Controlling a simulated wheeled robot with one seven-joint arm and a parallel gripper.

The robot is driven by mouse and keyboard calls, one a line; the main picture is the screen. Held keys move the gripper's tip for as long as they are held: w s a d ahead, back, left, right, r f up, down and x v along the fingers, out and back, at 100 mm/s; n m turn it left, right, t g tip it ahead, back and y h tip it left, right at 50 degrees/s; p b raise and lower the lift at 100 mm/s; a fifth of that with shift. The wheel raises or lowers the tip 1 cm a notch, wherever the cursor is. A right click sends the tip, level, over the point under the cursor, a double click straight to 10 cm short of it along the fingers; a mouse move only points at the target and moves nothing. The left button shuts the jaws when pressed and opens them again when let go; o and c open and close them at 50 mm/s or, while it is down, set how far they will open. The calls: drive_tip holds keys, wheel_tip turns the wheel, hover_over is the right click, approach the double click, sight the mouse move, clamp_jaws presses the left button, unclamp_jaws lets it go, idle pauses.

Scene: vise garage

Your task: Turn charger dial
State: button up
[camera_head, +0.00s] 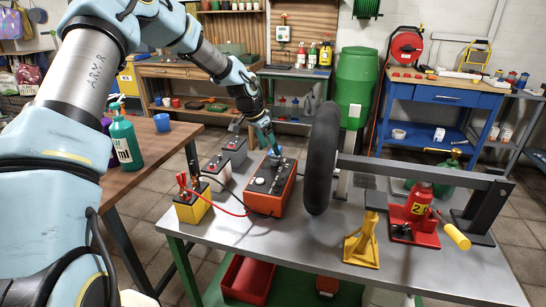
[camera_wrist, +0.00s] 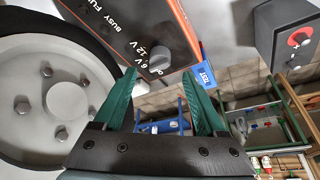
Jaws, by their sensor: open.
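The charger (camera_head: 284,196) is an orange box with a dark top panel, standing on the metal table. My gripper (camera_head: 270,149) is over the far end of the charger, pointing down. In the wrist view its green fingers (camera_wrist: 159,76) are open, and the dial appears between and just beyond their tips. Nothing is held. I cannot tell whether a finger touches the dial. The arm's end partly hides the charger's far end in the head view.
A large tyre (camera_head: 321,158) stands close on the right. A yellow stand (camera_head: 362,243) and red jack (camera_head: 414,208) are farther right. The front table surface is clear.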

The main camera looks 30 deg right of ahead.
drive_tip(key=v, duration=0.5)
drive_tip(key=shift+r+b, duration=0.15)
drive_tip(key=shift+b, duration=0.25)
drive_tip(key=shift+a, duration=0.1)
drive_tip(key=s+a+r+n+t+y, duration=0.15)
drive_tip(key=s+a+n, duration=0.25)
drive_tip(key=a, duration=0.9)
drive_tip(key=s+a+n+g+y, duration=0.1)
drive_tip(key=s+a+n+y, duration=0.2)
drive_tip(key=a, duration=1.1)
drive_tip(key=s+a+n, duration=0.7)
drive_tip(key=s+a, duration=0.4)
drive_tip(key=a, duration=0.1)
drive_tip(key=shift+s+a+n, duration=0.3)
drive_tip(key=shift+s+n, duration=0.05)
drive_tip(key=shift+n, duration=0.05)
drive_tip(key=shift+c, duration=0.2)
